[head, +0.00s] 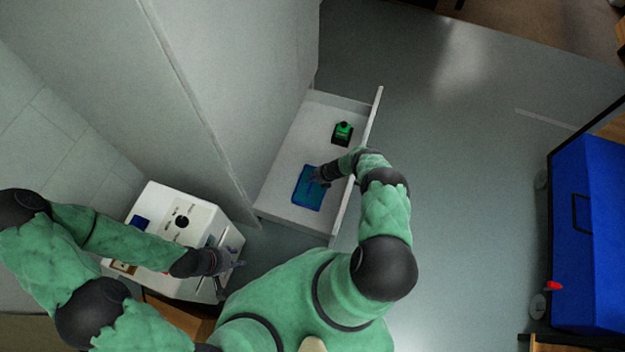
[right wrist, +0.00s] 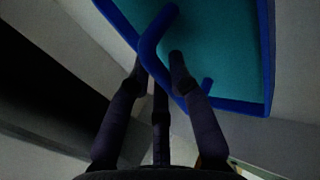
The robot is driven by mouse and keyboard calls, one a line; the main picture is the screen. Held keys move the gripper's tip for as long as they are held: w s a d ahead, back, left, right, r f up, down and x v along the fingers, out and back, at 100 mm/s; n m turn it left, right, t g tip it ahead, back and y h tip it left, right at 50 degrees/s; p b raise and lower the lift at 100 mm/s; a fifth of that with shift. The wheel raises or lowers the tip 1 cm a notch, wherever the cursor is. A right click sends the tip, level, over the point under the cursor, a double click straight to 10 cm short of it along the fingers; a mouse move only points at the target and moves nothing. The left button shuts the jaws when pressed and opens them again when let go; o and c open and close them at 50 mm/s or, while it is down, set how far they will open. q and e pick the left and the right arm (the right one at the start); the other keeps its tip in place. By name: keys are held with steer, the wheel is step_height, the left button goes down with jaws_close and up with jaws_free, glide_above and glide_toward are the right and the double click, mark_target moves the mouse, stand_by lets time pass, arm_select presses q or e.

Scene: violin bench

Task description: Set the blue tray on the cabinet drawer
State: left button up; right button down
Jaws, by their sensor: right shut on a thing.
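The blue tray (head: 308,196) is in the open cabinet drawer (head: 285,207), toward its near end. In the right wrist view the tray (right wrist: 215,45) shows a teal floor, a blue rim and a curved blue handle. My right gripper (head: 318,177) reaches over the drawer front and is at the tray's edge, its fingers (right wrist: 160,65) shut on the handle. Whether the tray rests fully on the drawer floor I cannot tell. My left gripper (head: 238,262) is over the white box-shaped machine at the left, away from the tray; its finger opening is too small to tell.
A green and black object (head: 343,132) stands in the drawer's far part. The drawer's front panel (head: 359,165) rises beside my right arm. The white machine (head: 160,205) stands left of the drawer. A large blue case (head: 590,230) is at the far right; floor between is clear.

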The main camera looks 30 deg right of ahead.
steer(key=c, duration=1.1)
jaws_free()
steer(key=shift+f, duration=0.1)
steer(key=shift+c, duration=0.2)
